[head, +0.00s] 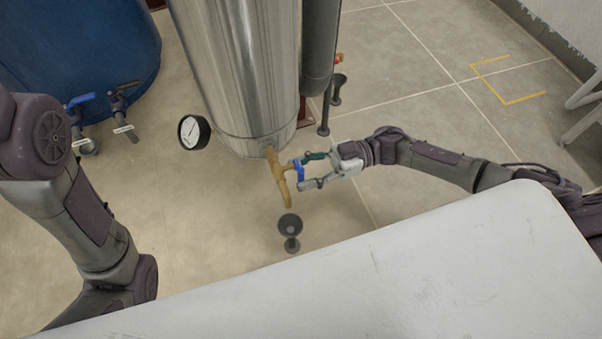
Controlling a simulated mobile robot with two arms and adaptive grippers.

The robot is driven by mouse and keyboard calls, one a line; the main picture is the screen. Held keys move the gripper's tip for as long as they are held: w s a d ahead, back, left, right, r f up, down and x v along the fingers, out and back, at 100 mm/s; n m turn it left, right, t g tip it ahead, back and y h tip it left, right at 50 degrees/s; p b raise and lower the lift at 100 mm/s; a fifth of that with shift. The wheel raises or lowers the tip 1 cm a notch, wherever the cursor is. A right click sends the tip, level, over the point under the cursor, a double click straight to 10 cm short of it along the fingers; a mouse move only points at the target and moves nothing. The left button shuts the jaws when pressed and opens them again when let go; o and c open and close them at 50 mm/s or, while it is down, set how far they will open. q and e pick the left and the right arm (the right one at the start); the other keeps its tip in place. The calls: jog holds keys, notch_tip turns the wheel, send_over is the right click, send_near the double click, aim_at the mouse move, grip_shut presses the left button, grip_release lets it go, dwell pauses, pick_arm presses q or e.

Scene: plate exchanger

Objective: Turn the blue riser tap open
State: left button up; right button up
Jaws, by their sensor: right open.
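A brass tap (279,178) sticks out from the foot of the shiny metal cylinder, with a blue lever (299,171) on its right side. My right gripper (304,172) reaches in from the right. Its fingers are open, one above and one below the blue lever; I cannot tell whether they touch it. Another tap with a blue lever (80,100) is at the left, by the blue tank, beside a dark-handled tap (124,98); both carry white tags. My left arm comes in at the left, and its gripper is out of view.
The metal cylinder (240,65) has a round gauge (194,131) on its left. A blue tank (85,45) stands at the left. A dark funnel-like drain (290,228) is on the floor below the brass tap. Open tiled floor (430,90) lies at the right.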

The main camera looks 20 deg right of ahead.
jog(key=shift+a, duration=0.35)
grip_shut()
